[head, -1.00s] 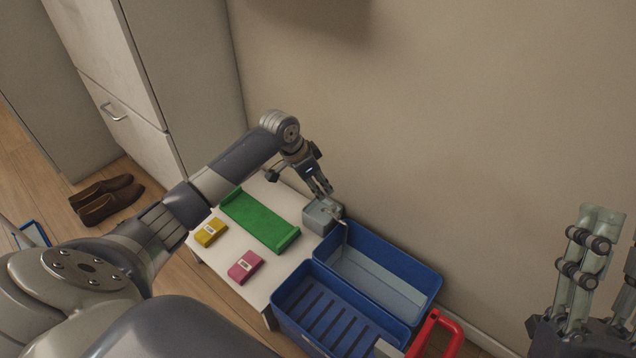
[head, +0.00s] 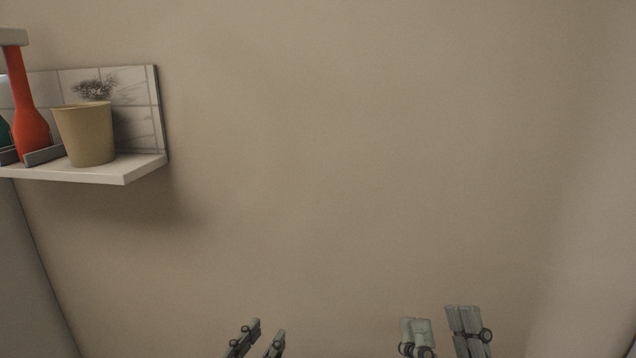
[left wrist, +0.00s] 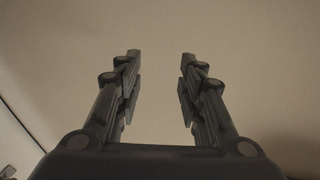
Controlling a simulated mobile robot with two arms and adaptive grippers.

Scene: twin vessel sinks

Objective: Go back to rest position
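My left gripper (head: 262,338) shows at the bottom edge of the head view, left of centre, with its fingertips pointing up. In the left wrist view the left gripper (left wrist: 160,80) is open, with a clear gap between its fingers and only bare wall behind them. My right gripper (head: 442,330) is at the bottom edge of the head view, right of centre. Its fingers stand apart with nothing between them. Both grippers are empty and well apart from each other. The sinks are out of view.
A plain beige wall (head: 340,150) fills most of the head view. A white shelf (head: 125,175) at the upper left carries a tan pot (head: 88,138) and a red bottle-shaped object (head: 27,120). The space between the grippers and the shelf is clear.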

